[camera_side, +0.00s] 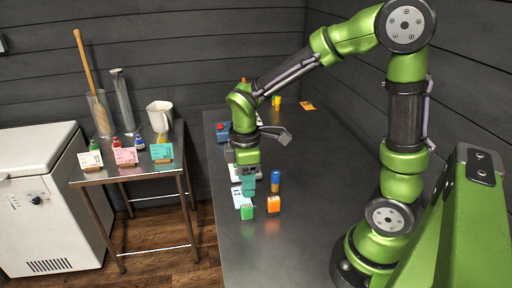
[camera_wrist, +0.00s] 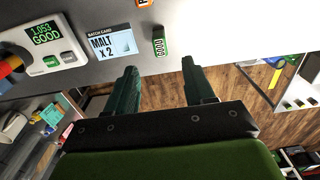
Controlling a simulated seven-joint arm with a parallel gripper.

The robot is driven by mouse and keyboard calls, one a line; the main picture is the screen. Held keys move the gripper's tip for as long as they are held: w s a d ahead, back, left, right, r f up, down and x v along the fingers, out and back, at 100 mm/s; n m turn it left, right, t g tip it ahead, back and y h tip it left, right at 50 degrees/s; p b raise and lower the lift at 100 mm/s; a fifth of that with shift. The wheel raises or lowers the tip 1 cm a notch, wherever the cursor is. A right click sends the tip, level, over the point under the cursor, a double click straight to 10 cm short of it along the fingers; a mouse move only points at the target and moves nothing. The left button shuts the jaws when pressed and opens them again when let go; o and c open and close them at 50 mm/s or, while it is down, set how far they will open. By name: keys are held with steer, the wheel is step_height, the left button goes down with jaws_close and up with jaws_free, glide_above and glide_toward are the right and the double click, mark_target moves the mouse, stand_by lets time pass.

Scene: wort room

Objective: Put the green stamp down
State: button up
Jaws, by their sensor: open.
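The green stamp (camera_side: 246,211) stands on the dark worktop near its left front edge. In the wrist view the green stamp (camera_wrist: 159,42) shows a dark face marked GOOD, just beyond the gap between my fingers. My gripper (camera_side: 249,190) is above the worktop, a little behind the stamp. In the wrist view my gripper (camera_wrist: 160,70) has its two fingers wide apart with nothing between them. The stamp is apart from both fingers.
The orange stamp (camera_side: 273,204) stands right of the green one, with a blue cylinder (camera_side: 275,181) behind. The batch card (camera_wrist: 112,42), reading MALT X 2, lies beside the green stamp. A white meter (camera_wrist: 72,50) reads 1.053 GOOD. The worktop's right side (camera_side: 310,220) is clear.

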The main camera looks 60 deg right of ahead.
steer(key=s+a+r+m+t+y, duration=0.2)
steer(key=s+r+m+t, duration=0.5)
steer(key=r+m, duration=0.5)
steer(key=shift+s+r+m, duration=0.35)
steer(key=shift+s+m, duration=0.25)
steer(key=shift+s, duration=0.05)
